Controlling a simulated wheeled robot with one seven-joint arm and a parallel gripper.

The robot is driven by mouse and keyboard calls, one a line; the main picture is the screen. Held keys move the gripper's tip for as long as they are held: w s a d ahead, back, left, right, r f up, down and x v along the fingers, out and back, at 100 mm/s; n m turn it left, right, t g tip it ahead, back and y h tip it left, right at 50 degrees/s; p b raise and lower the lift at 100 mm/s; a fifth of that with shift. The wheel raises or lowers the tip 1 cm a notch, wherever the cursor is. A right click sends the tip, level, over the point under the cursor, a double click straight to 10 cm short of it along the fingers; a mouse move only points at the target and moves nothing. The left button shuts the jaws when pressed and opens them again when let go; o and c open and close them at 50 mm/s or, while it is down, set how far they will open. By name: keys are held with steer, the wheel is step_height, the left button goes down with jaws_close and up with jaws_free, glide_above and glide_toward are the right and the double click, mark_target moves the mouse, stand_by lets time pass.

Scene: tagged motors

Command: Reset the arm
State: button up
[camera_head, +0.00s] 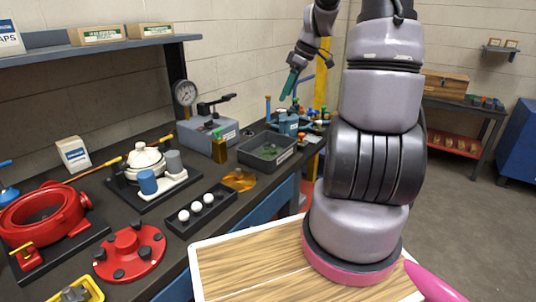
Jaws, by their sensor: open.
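My gripper (289,84) hangs at the upper middle, above the far end of the workbench (231,215). Its teal fingers point down and to the left, and no object shows in them. It is seen edge-on and small, so the gap between the fingers is hard to make out. My arm rises large at the right of centre and hides part of the room behind it. My wrist is at the top, left of the upper arm. The gripper appears clear of the bench items below it.
On the bench are a grey bin (267,151), a gauge (185,93), a black tray of white balls (197,210), a red flanged disc (130,252) and a red ring-shaped housing (45,217). A wooden box (444,80) is on the back table. The floor at right is clear.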

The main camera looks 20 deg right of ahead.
steer(key=shift+r, duration=0.1)
steer(key=s+a+r+m+t, duration=0.1)
steer(key=s+a+r+m, duration=0.3)
steer(key=s, duration=0.3)
steer(key=s+a+r+m+t+h, duration=0.1)
steer(key=s+a+r+m, duration=0.3)
steer(key=s, duration=0.4)
steer(key=s+a+r+m+t, duration=0.2)
steer(key=s+a+r+m, duration=0.2)
steer(key=s+r+m, duration=0.2)
step_height(320, 180, up, 2)
steer(key=shift+s+a+r, duration=0.1)
steer(key=shift+s+a, duration=0.2)
steer(key=shift+s, duration=0.45)
